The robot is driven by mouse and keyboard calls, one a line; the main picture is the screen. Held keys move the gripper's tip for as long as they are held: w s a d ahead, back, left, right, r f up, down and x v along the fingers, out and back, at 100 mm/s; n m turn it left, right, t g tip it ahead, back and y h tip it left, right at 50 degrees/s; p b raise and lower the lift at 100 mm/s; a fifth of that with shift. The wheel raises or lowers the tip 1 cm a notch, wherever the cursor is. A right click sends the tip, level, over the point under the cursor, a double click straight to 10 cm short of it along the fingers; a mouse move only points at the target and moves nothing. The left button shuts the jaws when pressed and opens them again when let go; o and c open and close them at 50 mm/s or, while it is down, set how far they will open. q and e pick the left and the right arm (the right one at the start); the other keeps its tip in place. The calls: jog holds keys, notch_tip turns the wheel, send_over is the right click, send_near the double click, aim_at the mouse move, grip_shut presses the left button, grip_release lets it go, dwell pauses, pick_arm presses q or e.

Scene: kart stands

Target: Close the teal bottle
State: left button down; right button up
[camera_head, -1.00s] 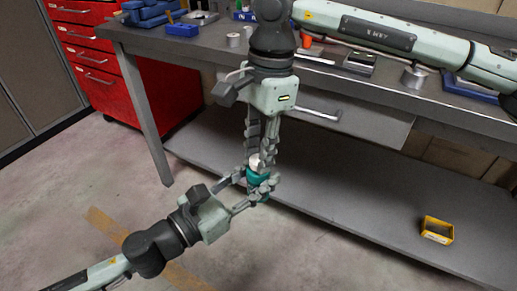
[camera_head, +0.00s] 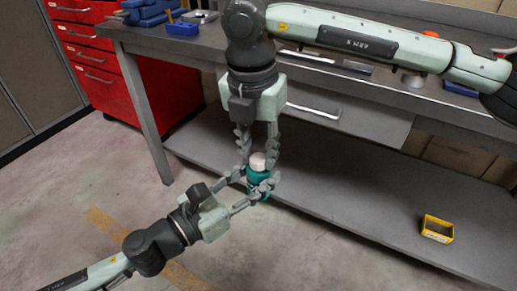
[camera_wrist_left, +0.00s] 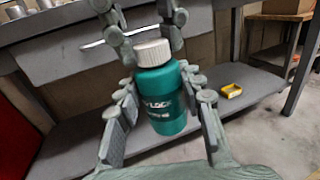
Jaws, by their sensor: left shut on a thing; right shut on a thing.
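The teal bottle (camera_head: 258,193) stands about upright, held in the air beside the workbench. It also shows in the left wrist view (camera_wrist_left: 163,98), with pale lettering on its side. My left gripper (camera_head: 256,184) is shut on the bottle's body from the side. The white ribbed cap (camera_wrist_left: 152,53) sits on top of the bottle; whether it is fully tight I cannot tell. My right gripper (camera_head: 257,157) comes down from above and is shut on the cap, one finger on each side.
The workbench (camera_head: 350,105) with tools and a blue bin (camera_head: 183,28) stands behind the grippers. A yellow bin (camera_head: 437,229) sits on its lower shelf (camera_head: 340,212). A red drawer cabinet (camera_head: 98,66) is at the left. The floor in front is clear.

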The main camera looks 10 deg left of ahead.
jog(key=m, duration=0.5)
jog(key=shift+h, duration=0.3)
jog(key=m, duration=0.5)
jog(key=shift+g, duration=0.4)
jog(key=m, duration=0.2)
jog(key=shift+m, duration=0.4)
jog(key=o, duration=0.7)
jog(key=shift+r, duration=0.1)
jog(key=shift+r, duration=2.15)
jog(key=shift+c, duration=0.6)
